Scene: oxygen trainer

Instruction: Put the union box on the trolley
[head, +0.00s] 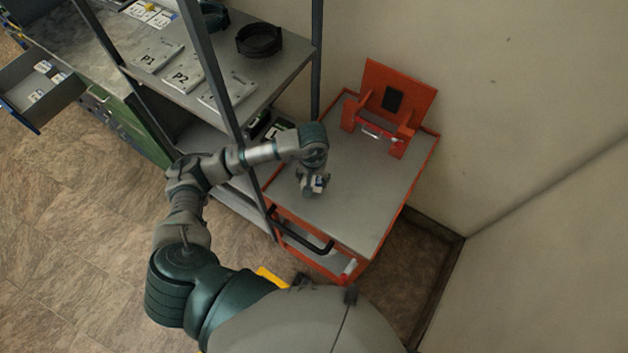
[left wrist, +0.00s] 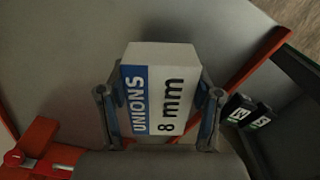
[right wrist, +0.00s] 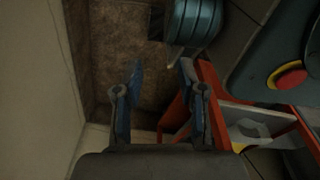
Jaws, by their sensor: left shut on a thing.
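The union box (left wrist: 160,92) is a small white and blue box marked "UNIONS 8 mm". In the left wrist view it sits between the two fingers of my left gripper (left wrist: 160,108), which is shut on it. In the head view my left gripper (head: 314,188) is over the grey top of the trolley (head: 365,185), with the box (head: 319,182) small in its fingers. I cannot tell whether the box touches the top. My right gripper (right wrist: 155,95) shows in the right wrist view, fingers apart with nothing between them, beside the trolley's orange frame (right wrist: 215,80).
An orange holder (head: 397,95) stands at the trolley's far end. A grey shelf rack (head: 230,100) with plates and a dark ring (head: 259,40) stands left of the trolley. A wall (head: 520,110) bounds the right. Much of the trolley top is clear.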

